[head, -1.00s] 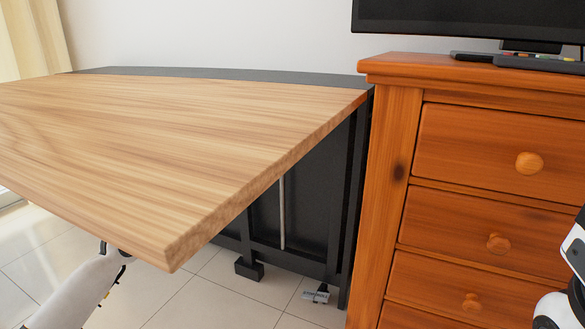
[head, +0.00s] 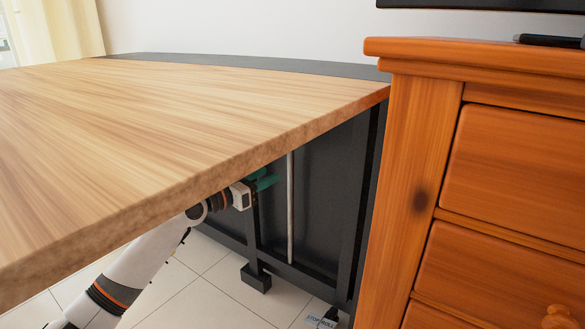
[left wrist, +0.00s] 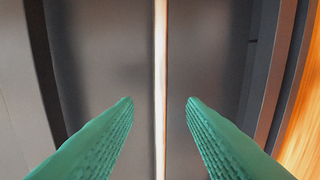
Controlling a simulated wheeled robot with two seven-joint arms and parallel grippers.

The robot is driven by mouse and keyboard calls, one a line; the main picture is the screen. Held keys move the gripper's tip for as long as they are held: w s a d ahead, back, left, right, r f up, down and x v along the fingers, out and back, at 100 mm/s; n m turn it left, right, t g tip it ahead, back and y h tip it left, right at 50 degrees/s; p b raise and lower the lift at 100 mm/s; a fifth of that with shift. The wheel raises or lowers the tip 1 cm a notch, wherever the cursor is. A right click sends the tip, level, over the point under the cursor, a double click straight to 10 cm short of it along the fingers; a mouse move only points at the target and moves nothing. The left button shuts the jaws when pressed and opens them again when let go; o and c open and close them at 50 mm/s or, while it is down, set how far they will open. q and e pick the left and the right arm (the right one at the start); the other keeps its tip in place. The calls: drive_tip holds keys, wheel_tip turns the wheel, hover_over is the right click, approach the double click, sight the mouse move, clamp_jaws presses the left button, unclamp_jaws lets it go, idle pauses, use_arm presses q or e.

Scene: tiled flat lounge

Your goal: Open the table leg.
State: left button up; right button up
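The table has a wooden top (head: 150,120) and a dark frame underneath. The dark table leg (head: 253,235) stands upright below the top and ends in a block foot (head: 256,278). A thin pale upright rod (head: 291,210) stands in front of the dark panel, to the right of that leg. My left gripper (head: 268,181) is under the tabletop beside the leg, with green fingers. In the left wrist view the left gripper (left wrist: 160,100) is open, and the pale rod (left wrist: 160,60) shows upright between the fingertips, apart from both. My right gripper is out of view.
An orange wooden chest of drawers (head: 410,160) stands close against the table's right side. The tabletop edge lies just above my left arm. The tiled floor (head: 190,290) below is open. A dark screen (head: 480,3) shows at the top right.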

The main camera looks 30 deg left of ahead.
sight(288, 167)
use_arm(q)
drive_tip(key=shift+b+x, duration=1.75)
drive_tip(key=shift+x, duration=2.85)
clamp_jaws()
